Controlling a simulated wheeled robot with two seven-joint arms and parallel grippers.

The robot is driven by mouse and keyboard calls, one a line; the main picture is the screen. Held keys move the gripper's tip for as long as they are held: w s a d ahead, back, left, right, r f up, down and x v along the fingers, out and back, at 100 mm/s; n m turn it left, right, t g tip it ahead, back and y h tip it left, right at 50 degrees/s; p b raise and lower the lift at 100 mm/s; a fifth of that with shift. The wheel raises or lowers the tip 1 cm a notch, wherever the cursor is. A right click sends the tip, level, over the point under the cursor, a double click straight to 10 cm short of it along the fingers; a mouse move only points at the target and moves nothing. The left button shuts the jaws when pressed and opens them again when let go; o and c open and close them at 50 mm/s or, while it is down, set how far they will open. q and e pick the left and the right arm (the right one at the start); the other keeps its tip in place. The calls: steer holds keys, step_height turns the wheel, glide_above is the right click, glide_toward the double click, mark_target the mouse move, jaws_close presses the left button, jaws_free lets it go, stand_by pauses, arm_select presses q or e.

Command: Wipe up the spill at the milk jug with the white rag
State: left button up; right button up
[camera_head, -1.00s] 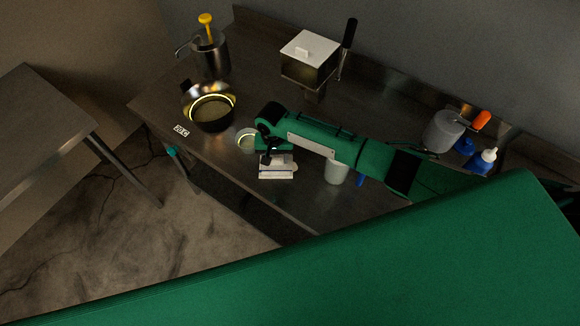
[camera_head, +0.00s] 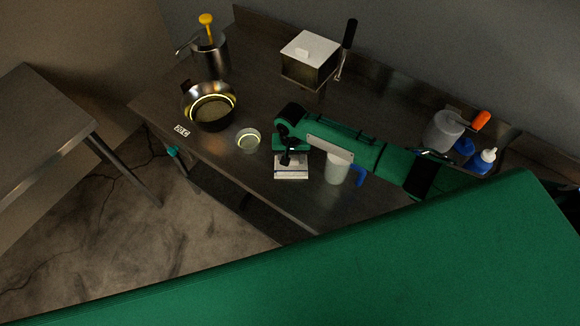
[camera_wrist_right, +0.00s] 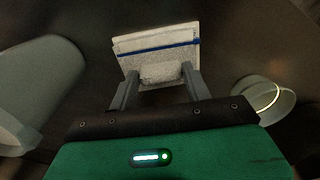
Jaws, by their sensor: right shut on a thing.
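The white rag (camera_head: 291,172) with a blue stripe is in my right gripper (camera_head: 290,157), which is shut on it. The folded rag also shows between the fingers in the right wrist view (camera_wrist_right: 158,55). It is low over or on the table; I cannot tell whether it touches. The pale milk jug (camera_head: 337,170) with a blue handle stands just right of the rag, partly behind my arm. A large pale vessel at the left of the wrist view (camera_wrist_right: 40,80) looks like this jug. No spill shows clearly now. My left gripper is not in view.
A small bowl (camera_head: 248,138) stands left of the gripper. A dark pan (camera_head: 210,108), a steel pot (camera_head: 212,55) and a white-lidded press (camera_head: 309,52) stand beyond. The steel table's (camera_head: 235,170) front edge is near.

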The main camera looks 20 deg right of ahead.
mark_target(304, 165)
steer(key=shift+s+d+f, duration=0.1)
steer(key=shift+d, duration=0.05)
steer(key=shift+s+d, duration=0.2)
steer(key=shift+d, duration=0.45)
steer(key=shift+s+d, duration=0.2)
steer(key=shift+d, duration=0.5)
steer(key=shift+s+d, duration=0.2)
steer(key=shift+d, duration=0.45)
steer(key=o, duration=0.8)
steer(key=shift+w+a, duration=0.1)
steer(key=shift+f, duration=0.6)
steer(key=shift+r, duration=0.1)
steer(key=c, duration=1.1)
steer(key=shift+r, duration=2.45)
